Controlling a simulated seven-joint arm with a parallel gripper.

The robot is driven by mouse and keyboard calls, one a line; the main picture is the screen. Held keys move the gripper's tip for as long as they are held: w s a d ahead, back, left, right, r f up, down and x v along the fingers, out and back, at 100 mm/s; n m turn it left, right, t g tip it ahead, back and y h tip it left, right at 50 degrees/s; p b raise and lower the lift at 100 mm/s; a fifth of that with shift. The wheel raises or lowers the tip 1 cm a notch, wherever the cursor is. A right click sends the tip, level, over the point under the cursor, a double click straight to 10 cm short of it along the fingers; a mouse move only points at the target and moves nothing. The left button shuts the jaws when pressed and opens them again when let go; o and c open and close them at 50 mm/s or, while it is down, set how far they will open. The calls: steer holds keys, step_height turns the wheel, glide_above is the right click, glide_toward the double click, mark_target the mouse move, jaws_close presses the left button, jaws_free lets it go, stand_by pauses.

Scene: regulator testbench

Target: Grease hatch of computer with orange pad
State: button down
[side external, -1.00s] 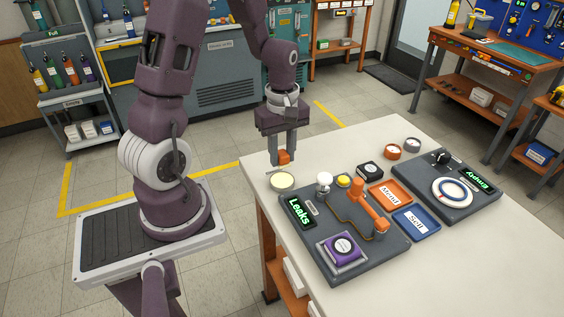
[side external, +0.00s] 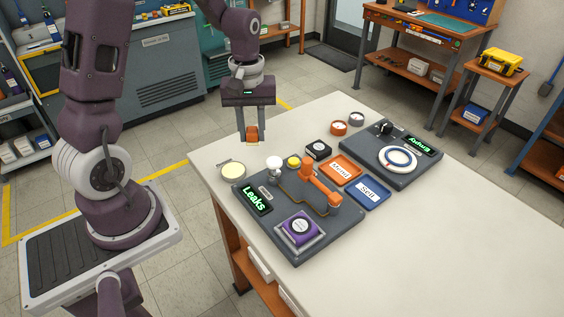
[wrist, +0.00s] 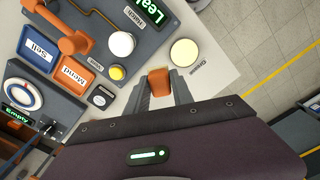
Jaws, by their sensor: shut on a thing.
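My gripper (side external: 251,135) is shut on a small orange pad (wrist: 158,82), held in the air above the table. The round grease tin (side external: 232,170), with pale yellow contents, stands on the table at the board's left corner. It also shows in the wrist view (wrist: 184,52), beside a "Grease" label. In the wrist view a "Hatch" label (wrist: 136,16) sits on this board, near a white round knob (wrist: 122,44). The pad is apart from both tin and board. The pad's underside is hidden.
A second board (side external: 420,168) reads "Empty". The front right tabletop is clear.

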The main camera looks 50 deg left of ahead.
steer(key=w+d+r+m, duration=0.4)
steer(key=w+d+m, duration=0.35)
steer(key=m, duration=2.05)
glide_toward(307, 232)
steer(key=shift+f, duration=2.6)
steer(key=shift+a+f, duration=0.65)
steer(key=shift+f, duration=0.15)
steer(key=shift+a, duration=1.4)
steer(key=d, duration=0.4)
step_height(307, 232, up, 8)
